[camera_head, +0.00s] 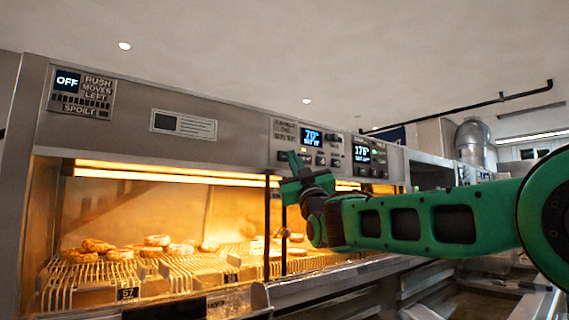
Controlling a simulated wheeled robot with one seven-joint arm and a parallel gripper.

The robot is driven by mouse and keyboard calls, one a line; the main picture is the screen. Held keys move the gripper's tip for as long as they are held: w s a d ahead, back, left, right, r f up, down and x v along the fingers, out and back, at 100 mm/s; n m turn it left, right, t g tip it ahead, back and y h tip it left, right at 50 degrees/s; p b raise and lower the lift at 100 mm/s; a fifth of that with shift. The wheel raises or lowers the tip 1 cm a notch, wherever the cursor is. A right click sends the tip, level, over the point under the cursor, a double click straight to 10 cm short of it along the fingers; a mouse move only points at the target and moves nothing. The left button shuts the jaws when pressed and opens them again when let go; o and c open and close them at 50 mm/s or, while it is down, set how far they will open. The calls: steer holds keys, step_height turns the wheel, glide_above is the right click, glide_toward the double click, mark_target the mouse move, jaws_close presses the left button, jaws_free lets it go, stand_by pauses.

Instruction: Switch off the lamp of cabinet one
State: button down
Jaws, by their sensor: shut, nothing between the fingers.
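The heated cabinet (100,168) fills the left and middle, and its lamp strip (155,175) glows orange-yellow along the top of the opening. Its upper right fascia carries a control panel (283,131) with a lit display, small buttons and a label too small to read in full. A second lit display (362,151) is to its right. My gripper (292,160) is shut and empty, pointing up in front of the lower left part of the first panel and hiding some of it. I cannot tell whether its tips touch the panel.
A panel marked OFF (67,81) is at the upper left, with a label plate (183,124) beside it. Round food pieces (98,245) lie on wire racks (90,273) inside the cabinet. Open metal basins are at the lower right.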

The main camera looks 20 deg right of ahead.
stand_by(0.5)
steer(key=shift+s+d, duration=0.15)
steer(key=shift+s, duration=0.2)
steer(key=shift+r, duration=0.1)
steer(key=s, duration=0.1)
steer(key=s+d, duration=0.1)
steer(key=s, duration=0.1)
steer(key=s+d, duration=0.1)
steer(key=s, duration=0.1)
steer(key=shift+s+d, duration=0.15)
steer(key=shift+s, duration=0.1)
stand_by(0.5)
